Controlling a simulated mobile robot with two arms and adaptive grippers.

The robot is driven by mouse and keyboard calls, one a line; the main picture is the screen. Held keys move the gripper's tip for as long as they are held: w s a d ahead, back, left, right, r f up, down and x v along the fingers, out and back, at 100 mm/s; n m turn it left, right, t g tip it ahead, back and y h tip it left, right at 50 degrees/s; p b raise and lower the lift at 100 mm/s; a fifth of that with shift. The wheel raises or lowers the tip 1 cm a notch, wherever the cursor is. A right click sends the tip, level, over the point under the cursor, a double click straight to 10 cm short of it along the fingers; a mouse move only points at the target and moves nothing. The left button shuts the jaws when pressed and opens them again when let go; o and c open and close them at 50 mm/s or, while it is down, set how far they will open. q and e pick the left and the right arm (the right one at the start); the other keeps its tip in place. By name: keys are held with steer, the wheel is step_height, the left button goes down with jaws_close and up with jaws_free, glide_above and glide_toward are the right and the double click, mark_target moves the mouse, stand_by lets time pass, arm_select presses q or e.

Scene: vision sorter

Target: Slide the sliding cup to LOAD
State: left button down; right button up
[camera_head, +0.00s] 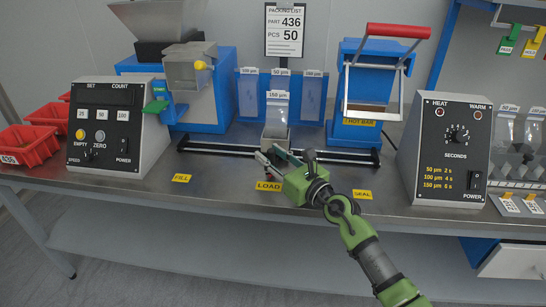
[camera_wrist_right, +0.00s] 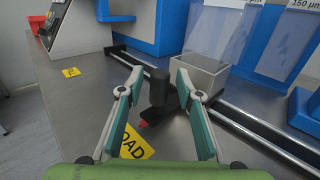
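The sliding cup (camera_head: 275,139) is a small grey box on the black rail, roughly behind the yellow LOAD label (camera_head: 268,186). A clear bag marked 150 µm (camera_head: 277,103) stands upright at it. In the right wrist view the cup (camera_wrist_right: 205,72) has a black upright handle (camera_wrist_right: 157,90) in front. My right gripper (camera_head: 271,153) is at the cup's front. In the wrist view its fingers (camera_wrist_right: 158,76) are apart on either side of the handle, with gaps visible; contact cannot be told. The LOAD label (camera_wrist_right: 137,145) lies below the fingers. My left gripper is not in view.
The rail (camera_head: 220,149) runs between the FILL label (camera_head: 181,178) on the left and the SEAL label (camera_head: 362,194) on the right. A control box (camera_head: 120,130) stands left, a sealer with a red handle (camera_head: 398,31) and a heat box (camera_head: 447,150) right. Front table is mostly clear.

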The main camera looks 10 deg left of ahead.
steer(key=v, duration=1.2)
steer(key=shift+r, duration=0.1)
stand_by(0.4)
